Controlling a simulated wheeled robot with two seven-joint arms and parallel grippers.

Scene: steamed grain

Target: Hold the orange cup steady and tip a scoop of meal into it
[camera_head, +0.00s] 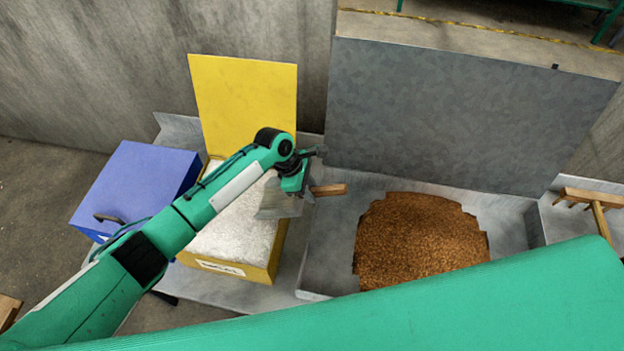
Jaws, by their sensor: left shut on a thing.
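My left gripper (305,187) is shut on a scoop with a metal pan (274,204) and a wooden handle (330,190). The handle points right and the pan points left, over the yellow meal box (258,272). The box has its yellow lid (244,98) raised and is filled with white meal (235,235). I cannot tell whether the pan touches the meal or holds any. The orange cup is not in view. My right gripper is not in view.
A blue box (140,185) with a dark handle stands left of the meal box. To the right is a grey metal trough (325,262) with brown grain (420,240), its grey lid (465,115) raised behind. A wooden rake (595,198) lies at far right. My green body part hides the bottom edge.

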